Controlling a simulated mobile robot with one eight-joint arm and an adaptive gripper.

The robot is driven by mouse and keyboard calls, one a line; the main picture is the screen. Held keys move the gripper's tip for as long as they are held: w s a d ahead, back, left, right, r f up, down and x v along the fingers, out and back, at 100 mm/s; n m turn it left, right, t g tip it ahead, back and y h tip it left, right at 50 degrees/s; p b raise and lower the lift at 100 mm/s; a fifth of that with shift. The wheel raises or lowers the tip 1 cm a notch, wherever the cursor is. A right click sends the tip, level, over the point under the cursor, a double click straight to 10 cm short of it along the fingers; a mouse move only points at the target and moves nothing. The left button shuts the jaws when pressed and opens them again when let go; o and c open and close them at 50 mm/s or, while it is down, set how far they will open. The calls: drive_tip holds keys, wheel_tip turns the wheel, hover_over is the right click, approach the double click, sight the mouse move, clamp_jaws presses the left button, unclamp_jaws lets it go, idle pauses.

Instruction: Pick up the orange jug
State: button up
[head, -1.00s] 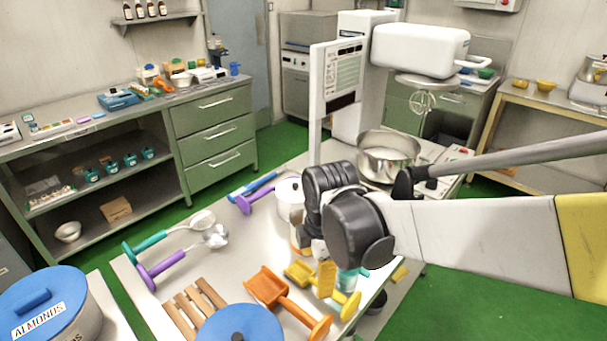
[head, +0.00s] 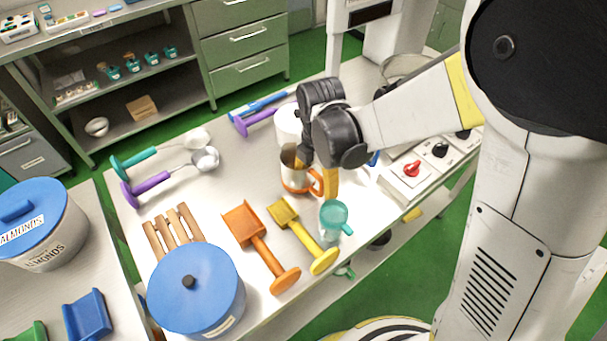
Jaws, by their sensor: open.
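The orange jug (head: 294,179) is a pale upright jug with an orange band near its base and an orange handle on its right side. It stands on the steel table in the head view. I cannot tell whether either finger touches the jug. The gripper hides part of the jug's upper right side.
A teal jug (head: 334,216) stands close by at the lower right. Yellow (head: 303,233) and orange (head: 262,247) scoops lie in front. A white container (head: 288,126) is just behind, and a control box (head: 410,178) is at right.

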sight(315, 191)
drive_tip(key=f+b, duration=0.1)
drive_tip(key=f, duration=0.2)
drive_tip(key=f+b, duration=0.1)
drive_tip(key=f, duration=0.1)
drive_tip(key=shift+w+b, duration=0.3)
drive_tip(key=c, duration=1.5)
drive_tip(key=shift+c, duration=0.3)
